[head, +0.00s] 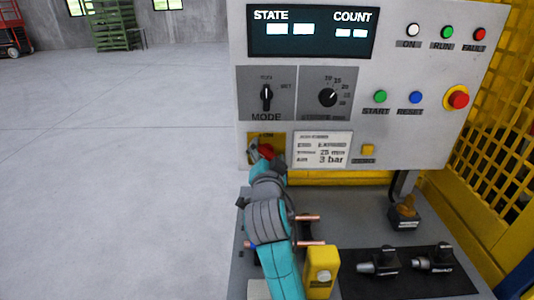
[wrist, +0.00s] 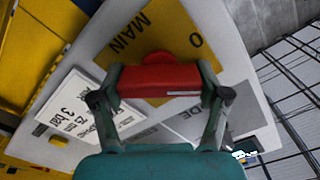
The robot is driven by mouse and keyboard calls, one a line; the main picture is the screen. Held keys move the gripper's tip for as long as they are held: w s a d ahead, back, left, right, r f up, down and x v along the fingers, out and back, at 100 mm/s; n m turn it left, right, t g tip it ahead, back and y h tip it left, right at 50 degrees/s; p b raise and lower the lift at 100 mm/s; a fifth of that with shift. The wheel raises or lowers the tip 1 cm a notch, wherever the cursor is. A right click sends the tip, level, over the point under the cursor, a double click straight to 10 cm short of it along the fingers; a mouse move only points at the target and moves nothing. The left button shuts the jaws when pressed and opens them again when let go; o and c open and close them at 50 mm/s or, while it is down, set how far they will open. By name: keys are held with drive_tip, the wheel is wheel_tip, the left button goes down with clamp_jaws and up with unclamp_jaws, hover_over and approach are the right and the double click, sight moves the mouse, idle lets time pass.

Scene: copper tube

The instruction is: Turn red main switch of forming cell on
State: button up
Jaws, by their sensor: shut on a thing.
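The red main switch (head: 266,151) sits on a yellow plate (head: 254,141) at the lower left of the grey control panel (head: 375,65). In the head view my arm and gripper (head: 268,158) reach up to it and cover part of it. In the wrist view the red handle (wrist: 160,82) lies between the two fingertips of my gripper (wrist: 160,84), which are shut on its two ends. The yellow plate (wrist: 170,35) there shows the word MAIN and an O mark. The display (head: 312,31) shows STATE and COUNT with lit white blocks.
A MODE knob (head: 266,95) and a dial (head: 328,97) sit above the switch, with a label plate (head: 323,149) to its right. A red emergency button (head: 457,97) is at the panel's right. Copper tubes (head: 308,217) and a yellow block (head: 321,270) lie close beside my arm.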

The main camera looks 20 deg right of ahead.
drive_tip(key=m, duration=0.5)
drive_tip(key=shift+f+m, duration=0.15)
drive_tip(key=shift+m, duration=0.15)
drive_tip(key=m, duration=0.4)
drive_tip(key=shift+m, duration=0.3)
drive_tip(key=shift+f, duration=0.1)
drive_tip(key=o, duration=1.2)
drive_tip(key=shift+c, duration=0.2)
drive_tip(key=shift+s, duration=0.1)
drive_tip(key=v, duration=1.1)
drive_tip(key=shift+s, duration=0.35)
drive_tip(key=shift+s+a, duration=0.1)
drive_tip(key=shift+a, duration=0.05)
